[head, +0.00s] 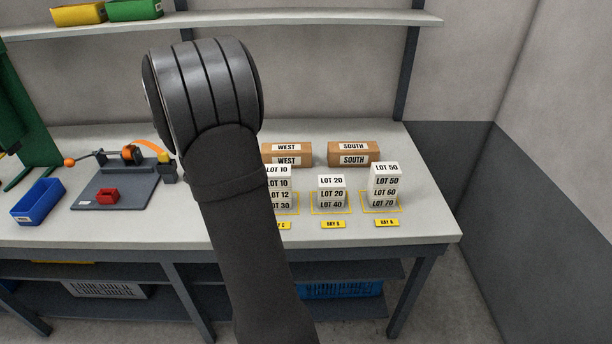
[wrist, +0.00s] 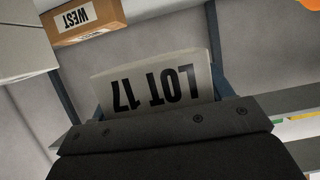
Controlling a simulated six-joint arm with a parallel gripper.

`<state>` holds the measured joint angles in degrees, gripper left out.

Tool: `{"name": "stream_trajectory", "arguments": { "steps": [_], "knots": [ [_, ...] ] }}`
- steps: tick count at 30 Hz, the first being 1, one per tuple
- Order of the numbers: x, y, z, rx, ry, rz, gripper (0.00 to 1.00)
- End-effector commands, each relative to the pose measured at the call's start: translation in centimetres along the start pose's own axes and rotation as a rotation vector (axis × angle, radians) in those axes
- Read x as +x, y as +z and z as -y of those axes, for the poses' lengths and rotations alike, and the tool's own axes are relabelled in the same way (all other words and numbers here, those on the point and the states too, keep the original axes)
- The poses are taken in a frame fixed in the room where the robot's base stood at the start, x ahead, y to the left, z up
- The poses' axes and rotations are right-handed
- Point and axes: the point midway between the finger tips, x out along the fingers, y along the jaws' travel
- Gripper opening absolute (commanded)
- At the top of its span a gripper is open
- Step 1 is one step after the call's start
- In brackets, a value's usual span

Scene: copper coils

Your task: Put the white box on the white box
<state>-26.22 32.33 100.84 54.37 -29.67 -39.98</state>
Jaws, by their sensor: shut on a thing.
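My gripper (wrist: 157,100) is shut on a white box labelled LOT 17 (wrist: 150,82), which appears upside down in the wrist view. In the head view my arm hides the gripper and this box. Three stacks of white boxes stand on the bench. The left stack has LOT 10 (head: 282,183) on top of LOT 12 and LOT 30, and my arm partly covers it. The middle stack has LOT 20 (head: 331,194) on LOT 40 (head: 331,205). The right stack has LOT 50 (head: 386,181) on LOT 60 and LOT 70.
Brown boxes marked WEST (head: 287,155) and SOUTH (head: 353,155) stand behind the stacks. Yellow bay labels, including BAY B (head: 333,224) and BAY A (head: 387,223), lie in front. A blue bin (head: 38,202) and a grey fixture plate (head: 120,188) are at left.

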Motion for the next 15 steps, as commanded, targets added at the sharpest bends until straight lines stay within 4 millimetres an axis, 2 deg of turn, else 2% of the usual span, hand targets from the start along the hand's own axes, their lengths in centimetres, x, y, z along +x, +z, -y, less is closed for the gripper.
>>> {"name": "stream_trajectory", "arguments": {
  "steps": [5, 9, 12, 15],
  "knots": [
    [0.7, -2.7, -5.2, 0.007, 0.015, -0.006, 0.45],
    [0.9, -4.8, -10.4, 0.006, 0.015, -0.005, 0.45],
    [0.7, -5.7, -13.4, 0.003, 0.01, -0.003, 0.45],
    [0.5, -6.1, -15.5, 0.0, 0.004, -0.002, 0.45]
  ]
}}
